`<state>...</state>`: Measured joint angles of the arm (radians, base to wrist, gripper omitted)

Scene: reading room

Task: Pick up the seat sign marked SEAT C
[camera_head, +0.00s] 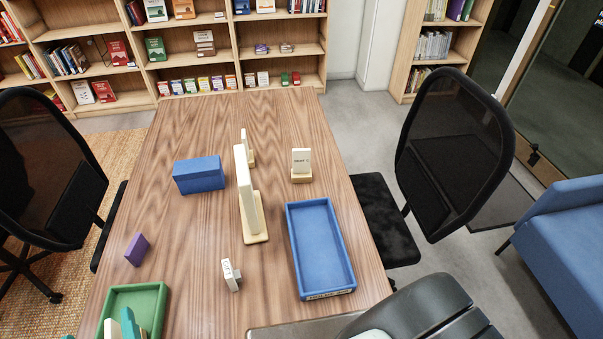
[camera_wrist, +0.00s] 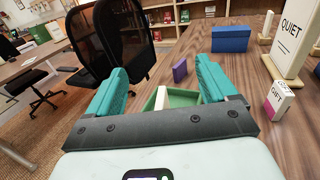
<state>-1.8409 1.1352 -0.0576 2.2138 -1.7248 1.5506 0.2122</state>
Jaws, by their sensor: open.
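The seat sign (camera_head: 302,161) is a small cream plate on a wooden base. It stands upright on the table, beyond the blue tray, and its small lettering appears to read SEAT C. I cannot make it out in the wrist view. My gripper (camera_wrist: 161,68) is open and empty, with teal fingers spread above the near-left part of the table, by the green tray (camera_wrist: 184,99). It is well apart from the sign. A teal finger also shows at the lower left of the head view.
A tall QUIET sign (camera_head: 246,190) stands mid-table, with another small sign (camera_head: 250,150) behind it. A blue box (camera_head: 199,175), purple block (camera_head: 137,249), small white box (camera_head: 230,275) and blue tray (camera_head: 292,246) are around it. A white block (camera_head: 111,329) is in the green tray.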

